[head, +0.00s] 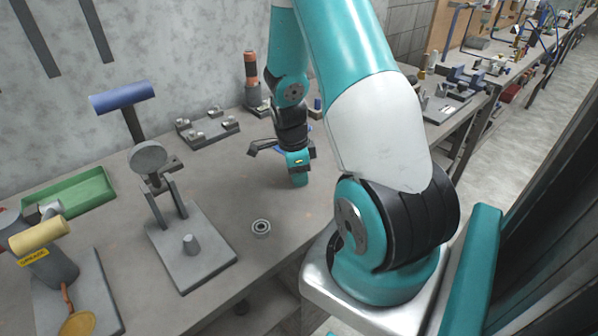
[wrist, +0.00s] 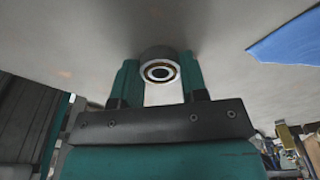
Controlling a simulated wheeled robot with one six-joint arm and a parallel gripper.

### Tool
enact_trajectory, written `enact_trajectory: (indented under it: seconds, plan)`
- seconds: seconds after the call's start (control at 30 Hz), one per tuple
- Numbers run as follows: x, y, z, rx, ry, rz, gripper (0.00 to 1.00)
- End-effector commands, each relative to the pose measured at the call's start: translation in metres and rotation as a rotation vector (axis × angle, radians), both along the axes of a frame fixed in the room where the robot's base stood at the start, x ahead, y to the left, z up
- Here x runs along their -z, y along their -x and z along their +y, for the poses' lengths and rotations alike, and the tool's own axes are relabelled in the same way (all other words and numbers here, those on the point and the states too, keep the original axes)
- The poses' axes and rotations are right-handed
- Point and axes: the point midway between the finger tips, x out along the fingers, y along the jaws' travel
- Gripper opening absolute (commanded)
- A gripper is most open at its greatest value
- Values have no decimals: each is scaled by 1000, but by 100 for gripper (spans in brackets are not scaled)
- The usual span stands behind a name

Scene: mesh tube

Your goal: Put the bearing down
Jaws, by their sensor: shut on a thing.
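My gripper (head: 300,180) points down low over the bench, right of its middle in the head view. In the wrist view, my gripper (wrist: 160,88) is shut on a bearing (wrist: 160,71), a dark grey ring with a pale inner race, between the two teal fingertips. A dark shadow on the bench shows close around it; I cannot tell whether it touches the bench. The held bearing is hidden in the head view. Another bearing (head: 261,228) lies flat on the bench, apart from my gripper, towards the front edge.
A press with a blue handle (head: 122,97) stands on a grey plate left of the loose bearing. A green tray (head: 69,200) and a grease holder (head: 38,255) are at the left. A grey fixture plate (head: 208,129) lies behind. A blue flat thing (wrist: 288,42) is near my gripper.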

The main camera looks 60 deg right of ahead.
Motion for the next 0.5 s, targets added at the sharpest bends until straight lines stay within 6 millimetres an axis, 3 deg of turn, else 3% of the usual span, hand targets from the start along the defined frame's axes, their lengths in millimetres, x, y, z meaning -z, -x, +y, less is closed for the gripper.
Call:
enact_trajectory:
  seconds: [0.17, 0.2, 0.27, 0.5]
  plan:
    - [5, 0, 0, 0, -1, 1, 12]
    - [3, 0, 0, 0, 0, 0, 49]
    - [3, 0, 0, 0, -1, 1, 63]
    - [3, 0, 0, 0, -1, 1, 66]
